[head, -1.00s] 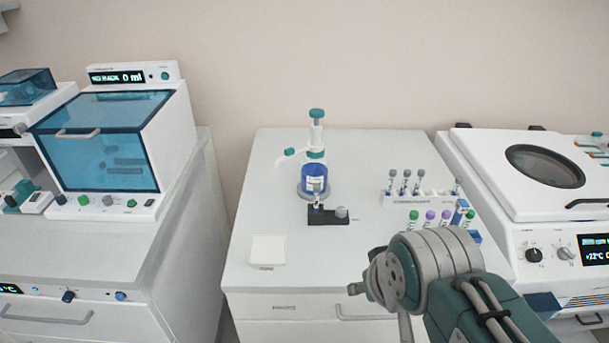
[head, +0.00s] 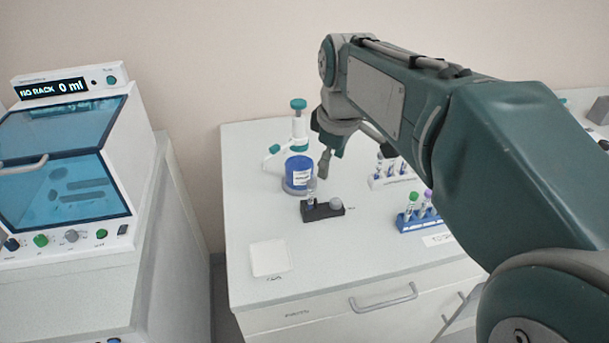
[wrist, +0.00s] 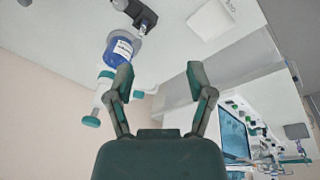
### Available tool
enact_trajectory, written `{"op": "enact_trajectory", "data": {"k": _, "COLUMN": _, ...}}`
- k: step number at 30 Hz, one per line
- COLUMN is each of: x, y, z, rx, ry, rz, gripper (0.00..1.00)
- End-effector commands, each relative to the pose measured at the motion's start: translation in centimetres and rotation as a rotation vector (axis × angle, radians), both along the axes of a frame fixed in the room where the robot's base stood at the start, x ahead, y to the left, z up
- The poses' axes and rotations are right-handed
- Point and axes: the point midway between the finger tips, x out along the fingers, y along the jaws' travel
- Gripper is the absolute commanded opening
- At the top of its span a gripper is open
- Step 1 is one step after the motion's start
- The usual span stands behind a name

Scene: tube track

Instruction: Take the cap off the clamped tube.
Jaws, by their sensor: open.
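The clamped tube (head: 311,198) stands upright in a small black clamp (head: 322,212) on the white bench, beside a grey knob. It is small here, and its cap cannot be made out clearly. In the wrist view the black clamp (wrist: 146,16) is at the top edge, with the tube (wrist: 142,29) by it. My gripper (head: 325,163) hangs above and behind the clamp in the head view, close to the blue bottle's right side. In the wrist view my gripper (wrist: 158,78) has its fingers spread, with nothing between them.
A blue-labelled bottle dispenser (head: 299,172) with a green top stands just behind the clamp. Tube racks, one of them blue (head: 410,222), are to the right, partly behind my arm. A white square pad (head: 269,257) lies front left, with clear bench around it.

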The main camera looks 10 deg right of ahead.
Motion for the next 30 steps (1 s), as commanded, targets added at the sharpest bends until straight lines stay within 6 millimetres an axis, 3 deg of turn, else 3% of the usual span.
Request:
{"op": "enact_trajectory", "data": {"k": 6, "x": 4.8, "y": 0.8, "z": -0.6, "rx": -0.039, "ry": 0.077, "rz": 0.197, "gripper": 0.69}}
{"op": "enact_trajectory", "data": {"k": 15, "x": 10.2, "y": 0.7, "z": -2.5, "rx": -0.057, "ry": 0.169, "rz": 0.448, "gripper": 0.69}}
{"op": "enact_trajectory", "data": {"k": 23, "x": 11.6, "y": 0.4, "z": -3.5, "rx": -0.056, "ry": 0.195, "rz": 0.531, "gripper": 0.69}}
{"op": "enact_trajectory", "data": {"k": 30, "x": 11.6, "y": 0.7, "z": -7.3, "rx": -0.058, "ry": 0.198, "rz": 0.532, "gripper": 0.69}}
